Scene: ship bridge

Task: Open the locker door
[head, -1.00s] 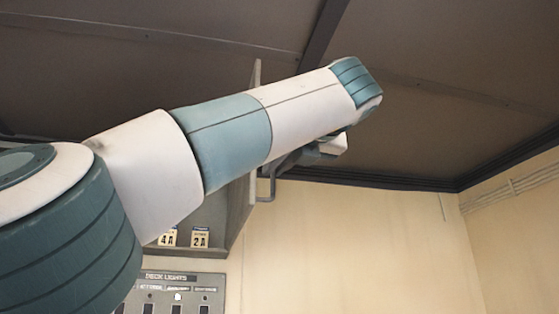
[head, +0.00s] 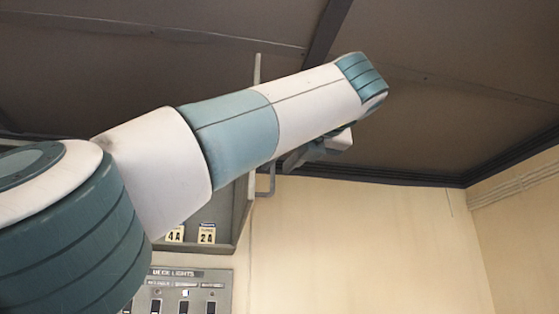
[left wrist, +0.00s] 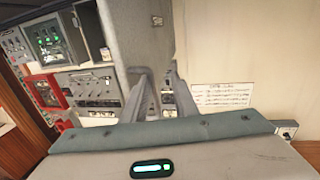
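The locker is a grey wall box (head: 222,238); its interior shows in part below my arm. Its door (head: 256,70) stands out from the box, open, seen nearly edge-on. A bent bar handle (head: 271,182) is on the door's right face. My left gripper (head: 296,160) is partly hidden behind my forearm, just right of the door and close to the handle. In the left wrist view, a grey panel, apparently the door (left wrist: 138,38), is ahead of the fingers (left wrist: 160,88). They are apart with a gap between them; contact cannot be told. My right gripper is out of view.
Labelled cards (head: 207,234) show in the locker. A deck lights switch panel (head: 185,290) is below it. The cream wall (head: 350,240) to the right is bare. The dark ceiling (head: 450,90) is overhead. The left wrist view shows red-framed equipment (left wrist: 46,92).

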